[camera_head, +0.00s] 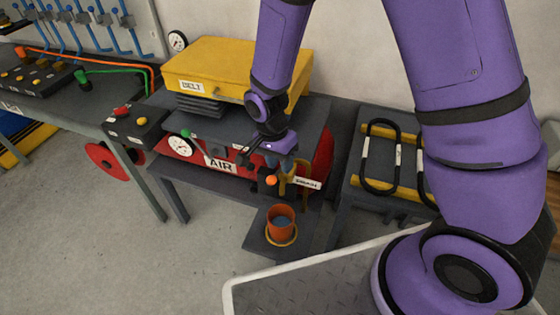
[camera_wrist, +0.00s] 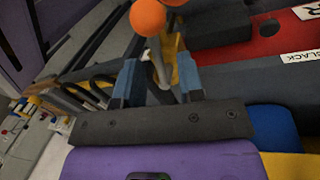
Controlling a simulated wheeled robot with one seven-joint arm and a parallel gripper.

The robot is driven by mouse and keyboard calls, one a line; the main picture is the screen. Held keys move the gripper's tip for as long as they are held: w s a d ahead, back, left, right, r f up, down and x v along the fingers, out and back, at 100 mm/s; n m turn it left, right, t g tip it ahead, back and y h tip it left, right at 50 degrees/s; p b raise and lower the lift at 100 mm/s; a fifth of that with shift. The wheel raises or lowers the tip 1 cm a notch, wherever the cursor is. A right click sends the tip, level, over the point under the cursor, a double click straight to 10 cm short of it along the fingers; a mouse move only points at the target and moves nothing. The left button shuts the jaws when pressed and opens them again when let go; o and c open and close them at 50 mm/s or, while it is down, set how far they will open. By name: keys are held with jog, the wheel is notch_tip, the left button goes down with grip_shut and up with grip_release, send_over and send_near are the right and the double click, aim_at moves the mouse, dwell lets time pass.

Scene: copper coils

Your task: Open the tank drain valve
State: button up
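The red air tank (camera_head: 181,147) lies under the bench top with an "AIR" label. Its drain fitting shows at the right end, beside a white tag (camera_head: 307,183) and yellow parts. An orange ball knob (camera_head: 271,180) shows just below my gripper (camera_head: 285,164). In the wrist view, an orange ball (camera_wrist: 147,17) tops a grey lever rod (camera_wrist: 159,62), with more orange partly behind it. My gripper (camera_wrist: 160,78) has its blue fingers apart, one on each side of the rod. Gaps seem to show beside the rod; contact is unclear. The valve body is largely hidden.
An orange bucket (camera_head: 281,222) stands on a low shelf (camera_head: 262,238) below the drain. A yellow box (camera_head: 225,68) sits above the tank. A stand with black loops (camera_head: 380,150) is at the right. Grey floor is clear at lower left.

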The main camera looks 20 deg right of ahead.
grip_shut()
jog(key=shift+s+d+n, duration=0.15)
jog(key=shift+n, duration=0.6)
jog(key=shift+s+d+n, duration=0.15)
jog(key=shift+n, duration=0.6)
grip_release()
notch_tip(320, 180, up, 11)
jog(key=w+a, duration=0.1)
jog(key=shift+a+f, duration=0.2)
jog(key=shift+a, duration=0.2)
